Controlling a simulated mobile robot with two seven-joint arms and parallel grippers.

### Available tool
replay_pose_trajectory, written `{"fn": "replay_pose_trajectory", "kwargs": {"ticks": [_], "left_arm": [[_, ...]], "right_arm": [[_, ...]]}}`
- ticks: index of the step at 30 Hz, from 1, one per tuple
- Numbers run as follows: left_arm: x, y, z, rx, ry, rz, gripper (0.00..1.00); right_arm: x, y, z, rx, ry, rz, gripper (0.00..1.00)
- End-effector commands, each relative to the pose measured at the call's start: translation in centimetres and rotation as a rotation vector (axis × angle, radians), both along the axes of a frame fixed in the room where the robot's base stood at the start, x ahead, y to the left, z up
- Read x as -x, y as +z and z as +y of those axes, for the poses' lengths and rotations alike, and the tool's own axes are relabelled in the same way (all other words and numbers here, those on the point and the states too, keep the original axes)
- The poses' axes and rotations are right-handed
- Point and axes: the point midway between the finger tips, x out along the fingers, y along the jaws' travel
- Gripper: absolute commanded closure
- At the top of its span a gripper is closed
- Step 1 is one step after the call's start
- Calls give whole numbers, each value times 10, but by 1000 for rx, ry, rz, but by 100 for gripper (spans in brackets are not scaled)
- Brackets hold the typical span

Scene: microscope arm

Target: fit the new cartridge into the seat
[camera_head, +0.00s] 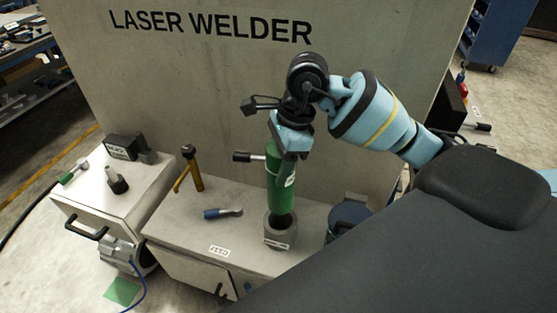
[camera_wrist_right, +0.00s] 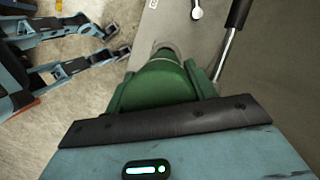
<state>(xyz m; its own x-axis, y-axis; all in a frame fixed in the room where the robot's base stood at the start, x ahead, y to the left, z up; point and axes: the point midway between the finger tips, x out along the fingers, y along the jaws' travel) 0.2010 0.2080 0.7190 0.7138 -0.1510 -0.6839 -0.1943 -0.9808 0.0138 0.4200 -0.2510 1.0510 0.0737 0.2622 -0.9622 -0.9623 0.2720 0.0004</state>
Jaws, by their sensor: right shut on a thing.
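The green cartridge (camera_head: 280,185) stands roughly upright, with a white label on its side. My right gripper (camera_head: 288,150) is shut on its upper part from above. The cartridge also shows in the right wrist view (camera_wrist_right: 163,84), beyond the gripper's dark edge. The grey round seat (camera_head: 279,232) stands on the bench right under it. The cartridge's lower end meets the seat's mouth; how deep it sits is hidden. My left gripper (camera_wrist_right: 112,45) shows only in the right wrist view, at the upper left, with its fingers apart and empty.
A black-handled lever (camera_head: 246,157) stands out beside the cartridge. A blue-handled tool (camera_head: 222,212) lies on the bench, and a yellow-brown stand (camera_head: 191,170) rises behind it. A blue round container (camera_head: 350,214) is at the right. The LASER WELDER panel (camera_head: 200,75) closes off the back.

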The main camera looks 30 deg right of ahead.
Motion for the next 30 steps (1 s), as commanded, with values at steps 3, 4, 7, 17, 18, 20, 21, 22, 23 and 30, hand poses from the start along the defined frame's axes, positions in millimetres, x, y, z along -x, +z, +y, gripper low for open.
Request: {"fn": "replay_pose_trajectory", "kwargs": {"ticks": [3, 4, 7, 17, 18, 20, 21, 22, 23, 30], "left_arm": [[3, -3, 0, 1, 1, 8, 23], [4, -4, 0, 1, 0, 11, 23], [7, -8, -1, 3, 2, 21, 23], [18, -22, -6, 18, 14, 55, 23], [20, -24, -7, 20, 15, 60, 23], [22, -27, -7, 21, 16, 67, 23], [23, -28, -8, 22, 16, 71, 23], [24, -29, -8, 21, 16, 73, 23], [25, -30, -8, 21, 16, 75, 23], [25, -31, -8, 21, 15, 77, 23]], "right_arm": [[0, -6, 0, 0, 1, 2, 98], [0, -8, 0, 0, 0, 2, 98], [0, -15, 0, 0, 0, 4, 98], [0, -43, 0, 1, 0, 5, 98], [0, -46, 0, 1, 0, 5, 98], [0, -51, 0, 1, 0, 5, 98], [0, -53, 0, 1, 0, 5, 98], [0, -54, 0, 1, 0, 4, 98], [0, -56, 0, 0, 0, 3, 98], [0, -58, 0, -1, 1, -1, 98]]}}
